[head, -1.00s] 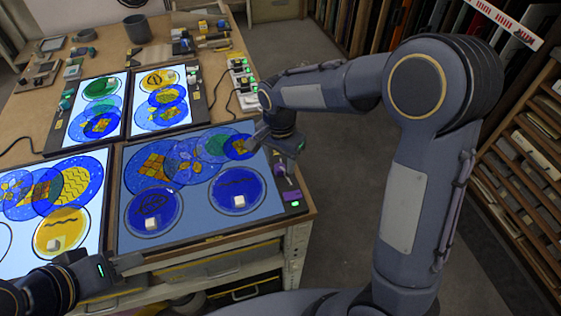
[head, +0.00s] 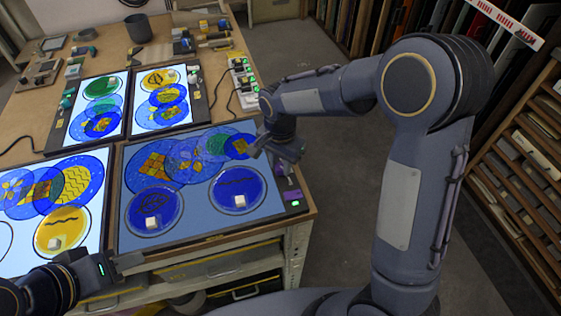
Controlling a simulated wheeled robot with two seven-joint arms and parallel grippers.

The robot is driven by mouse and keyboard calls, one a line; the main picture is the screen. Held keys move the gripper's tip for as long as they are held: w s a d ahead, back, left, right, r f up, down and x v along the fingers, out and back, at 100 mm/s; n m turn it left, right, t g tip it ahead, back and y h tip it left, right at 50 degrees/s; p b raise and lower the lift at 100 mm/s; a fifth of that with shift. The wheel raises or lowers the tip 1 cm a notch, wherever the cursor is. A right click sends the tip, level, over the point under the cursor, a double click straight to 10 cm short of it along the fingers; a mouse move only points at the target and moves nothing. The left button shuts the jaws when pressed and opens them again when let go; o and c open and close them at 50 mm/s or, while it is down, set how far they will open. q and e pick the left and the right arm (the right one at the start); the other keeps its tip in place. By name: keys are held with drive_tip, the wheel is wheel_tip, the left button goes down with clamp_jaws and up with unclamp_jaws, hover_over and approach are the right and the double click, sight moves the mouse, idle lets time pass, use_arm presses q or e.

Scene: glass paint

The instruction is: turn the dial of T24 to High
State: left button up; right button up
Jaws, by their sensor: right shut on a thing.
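The dim blue light panel (head: 205,228) at the front right of the table carries a dark control strip along its right edge. My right gripper (head: 284,158) points down over the upper part of this strip. It is shut on the dial there, which the gripper hides. A purple piece (head: 292,195) and a green light (head: 295,204) show lower on the strip. I cannot read a T24 label or the dial's setting. My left gripper (head: 128,264) hangs at the table's front edge, apart from the panels; its jaws are too unclear to tell.
A brighter panel (head: 90,242) lies to the left, and two smaller lit panels lie behind. Painted discs and small white blocks lie on the panels. A power strip (head: 243,80) with green lights is at the table's right edge. Wooden shelves (head: 520,170) stand at right; the floor between is clear.

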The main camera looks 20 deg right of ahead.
drive_tip(key=shift+n, duration=0.3)
drive_tip(key=n, duration=0.5)
drive_tip(key=shift+n, duration=0.3)
drive_tip(key=n, duration=0.5)
drive_tip(key=shift+b, duration=0.3)
drive_tip(key=n, duration=0.6)
drive_tip(key=shift+r+n, duration=0.1)
drive_tip(key=shift+n, duration=0.3)
drive_tip(key=n+p, duration=0.1)
drive_tip(key=n, duration=0.4)
drive_tip(key=shift+a+n, duration=0.1)
drive_tip(key=shift+n, duration=0.3)
drive_tip(key=o, duration=1)
